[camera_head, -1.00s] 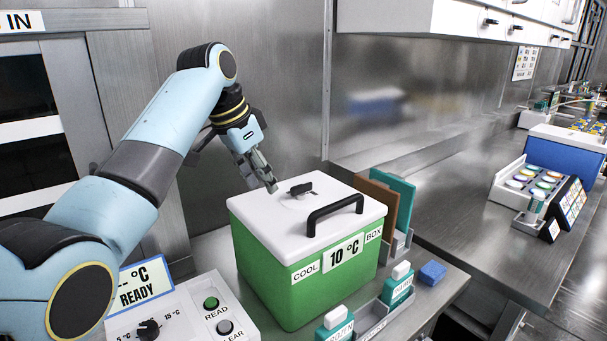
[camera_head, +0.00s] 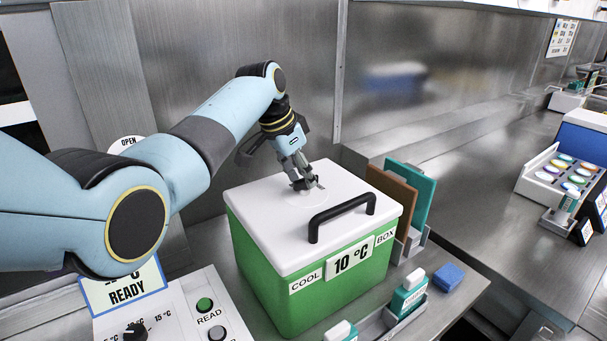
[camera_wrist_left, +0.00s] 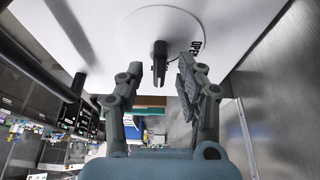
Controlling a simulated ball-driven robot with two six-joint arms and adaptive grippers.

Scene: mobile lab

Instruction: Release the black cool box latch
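The green cool box (camera_head: 262,268) stands on the bench with its white lid (camera_head: 258,212) shut. The black latch (camera_wrist_left: 160,60) sits on a round disc on the lid, with partly readable lettering at the disc's edge. In the head view the latch is mostly hidden behind my fingers. My left gripper (camera_head: 307,183) is low over the latch, coming from the back left. In the left wrist view its fingers (camera_wrist_left: 160,84) are apart, one on each side of the latch, with visible gaps. I cannot tell whether either finger touches it. My right gripper is not in view.
A black carry handle (camera_head: 341,216) rises from the lid in front of the latch. A control panel (camera_head: 172,310) stands front left. Brown and teal plates (camera_head: 408,192) stand in a rack at the right. A metal wall is close behind.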

